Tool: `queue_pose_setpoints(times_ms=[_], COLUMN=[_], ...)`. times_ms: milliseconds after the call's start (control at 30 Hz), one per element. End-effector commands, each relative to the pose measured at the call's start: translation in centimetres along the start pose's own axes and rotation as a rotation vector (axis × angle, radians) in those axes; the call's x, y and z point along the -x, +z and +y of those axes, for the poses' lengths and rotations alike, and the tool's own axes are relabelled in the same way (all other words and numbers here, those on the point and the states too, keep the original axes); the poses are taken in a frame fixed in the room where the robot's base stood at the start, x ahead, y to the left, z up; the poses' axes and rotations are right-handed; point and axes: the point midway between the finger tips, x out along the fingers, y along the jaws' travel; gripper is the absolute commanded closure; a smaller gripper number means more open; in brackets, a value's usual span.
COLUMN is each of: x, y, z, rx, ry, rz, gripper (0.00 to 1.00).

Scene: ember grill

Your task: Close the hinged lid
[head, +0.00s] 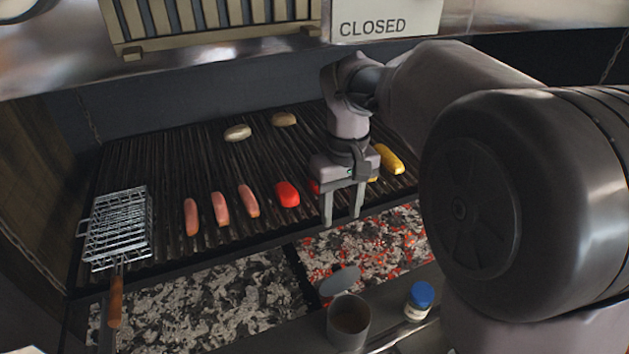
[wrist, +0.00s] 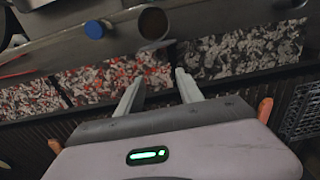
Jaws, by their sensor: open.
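A small grey metal pot (head: 348,328) stands on the front ledge, with dark brown contents visible inside. Its round grey hinged lid (head: 341,280) is raised at the back of the rim, on the side toward the coals. In the wrist view the pot (wrist: 152,20) is near the top, with the lid (wrist: 156,45) tilted out toward the gripper. My gripper (head: 341,217) points down above the front edge of the grill, behind the lid and apart from it. In the wrist view the gripper (wrist: 159,78) has its two fingers spread, with nothing between them.
A blue-capped jar (head: 419,300) stands right of the pot. Glowing coals (head: 365,240) and grey coals (head: 205,300) lie behind the ledge. Sausages (head: 220,209), a red pepper (head: 287,194) and yellow food (head: 390,158) lie on the grate. A wire basket (head: 117,228) is at left.

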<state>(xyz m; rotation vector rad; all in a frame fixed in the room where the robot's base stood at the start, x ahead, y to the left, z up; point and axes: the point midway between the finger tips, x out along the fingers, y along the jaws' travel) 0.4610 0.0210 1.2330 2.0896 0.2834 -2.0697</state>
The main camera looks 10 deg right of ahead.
Motion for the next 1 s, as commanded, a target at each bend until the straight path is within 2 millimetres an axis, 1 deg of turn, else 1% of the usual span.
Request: queue_pose_setpoints(times_ms=[67,167,267,300,367,400,500,600,700,800,1000], x=[-0.5,-2.2,-5.2,-6.5,-8.3,-9.6,-12.5,-15.0,-16.6,-17.6,-17.8], y=[-0.5,-0.5,-0.4,-0.3,-0.3,-0.3,-0.3,-0.2,-0.2,-0.2,-0.3], z=[0.2,0.2,0.2,0.2,0.2,0.2,0.2,0.2,0.2,0.2,0.2], rx=[0.014,0.018,0.017,0.017,0.016,0.015,0.015,0.015,0.014,0.014,0.014], ry=[0.001,0.002,0.001,0.001,0.000,0.000,0.000,0.001,0.000,0.001,0.002], rz=[-0.014,-0.017,-0.018,-0.018,-0.017,-0.017,-0.016,-0.016,-0.014,-0.014,-0.012], gripper=[0.56,0.56,0.56,0.56,0.56,0.56,0.56,0.56,0.56,0.56,0.56])
